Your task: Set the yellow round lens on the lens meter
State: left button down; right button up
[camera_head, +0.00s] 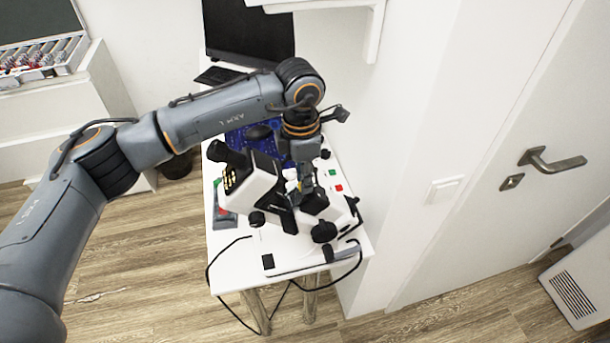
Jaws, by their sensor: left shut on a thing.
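The lens meter (252,187) is a white and black instrument on a narrow white table in the middle of the view. My left gripper (303,186) reaches down over its right part, fingers pointing down. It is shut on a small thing. A small yellowish patch (291,186) shows by the fingertips and looks like the yellow round lens, mostly hidden by the fingers and the instrument. I cannot tell whether it touches the lens meter. My right gripper is out of view.
The white table (228,279) also bears a blue patterned thing behind the lens meter and a dark laptop (250,32) at the back. A black cable hangs over its front. A wall and door (515,130) stand right. Wooden floor (130,285) is open at left.

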pick_arm(q)
jog(key=shift+f, duration=0.1)
dwell(0.3)
jog(key=c, duration=1.1)
grip_release()
jog(key=shift+c, duration=0.2)
